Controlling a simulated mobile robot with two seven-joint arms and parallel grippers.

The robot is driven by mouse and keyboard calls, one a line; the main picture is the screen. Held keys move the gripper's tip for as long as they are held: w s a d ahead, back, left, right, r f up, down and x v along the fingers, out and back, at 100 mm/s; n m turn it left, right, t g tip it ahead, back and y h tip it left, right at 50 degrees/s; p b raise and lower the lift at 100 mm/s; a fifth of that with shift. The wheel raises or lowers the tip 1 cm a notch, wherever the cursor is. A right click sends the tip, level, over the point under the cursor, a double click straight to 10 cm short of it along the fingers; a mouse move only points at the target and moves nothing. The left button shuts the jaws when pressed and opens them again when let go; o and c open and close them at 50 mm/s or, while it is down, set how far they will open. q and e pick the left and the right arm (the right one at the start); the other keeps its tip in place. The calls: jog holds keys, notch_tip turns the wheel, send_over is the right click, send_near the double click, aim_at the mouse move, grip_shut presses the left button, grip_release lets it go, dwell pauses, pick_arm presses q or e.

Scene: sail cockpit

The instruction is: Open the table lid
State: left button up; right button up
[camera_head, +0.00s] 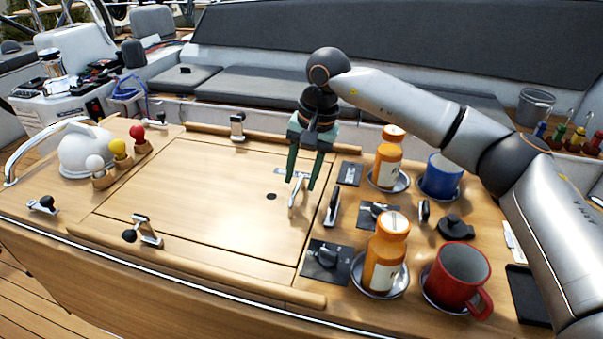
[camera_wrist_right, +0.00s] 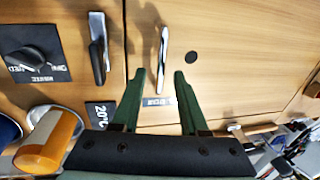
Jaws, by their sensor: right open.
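The table lid (camera_head: 190,200) is a flat wooden panel in the table top, lying closed. It also fills the upper right of the right wrist view (camera_wrist_right: 235,60). A slim silver handle (camera_head: 293,203) is at the lid's right edge, and it shows in the right wrist view (camera_wrist_right: 163,48), next to a small label partly hidden by the fingers. My right gripper (camera_head: 302,185) points down over the handle with its green fingers open. In the right wrist view the handle's lower end lies between the fingertips (camera_wrist_right: 159,74); I cannot tell whether they touch it. My left gripper is out of view.
Orange bottles (camera_head: 386,253), a red mug (camera_head: 458,275) and a blue mug (camera_head: 441,177) stand right of the lid. A silver lever (camera_head: 333,207) is close right of the handle. A white dome (camera_head: 84,150) is at left. The lid's top is clear.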

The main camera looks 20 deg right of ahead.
grip_shut()
dwell(0.3)
dwell(1.1)
